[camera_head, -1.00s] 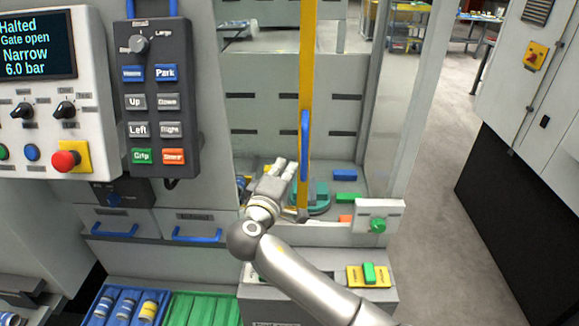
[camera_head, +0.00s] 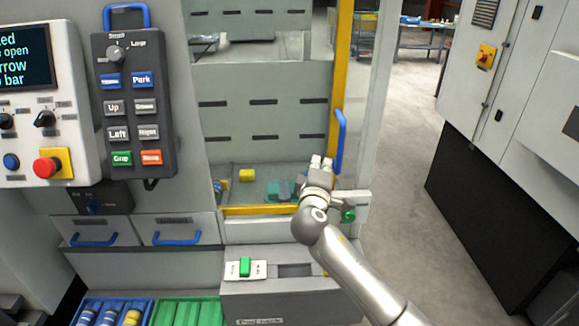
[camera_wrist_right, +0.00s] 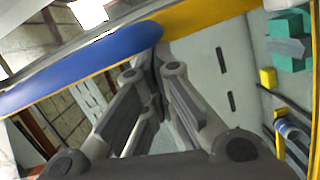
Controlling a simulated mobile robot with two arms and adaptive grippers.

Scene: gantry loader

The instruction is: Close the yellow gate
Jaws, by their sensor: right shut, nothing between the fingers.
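The yellow gate (camera_head: 343,60) is a clear panel with a yellow frame and a blue upright handle (camera_head: 340,140). Its right yellow edge stands close to the pale right post of the machine opening. My right gripper (camera_head: 321,162) is shut and empty, at the lower end of the handle, on its left side. In the right wrist view, the blue handle (camera_wrist_right: 80,72) runs beside the shut fingers (camera_wrist_right: 152,62). Whether they touch it I cannot tell. The yellow frame also shows there (camera_wrist_right: 205,18). My left gripper is not in view.
A control panel (camera_head: 40,90) with a partly cut-off display reading "open" and a button pendant (camera_head: 130,95) are at left. A green knob (camera_head: 348,215) sits just right of my wrist. A yellow block (camera_head: 246,175) lies inside the machine. Grey floor (camera_head: 400,130) is clear at right.

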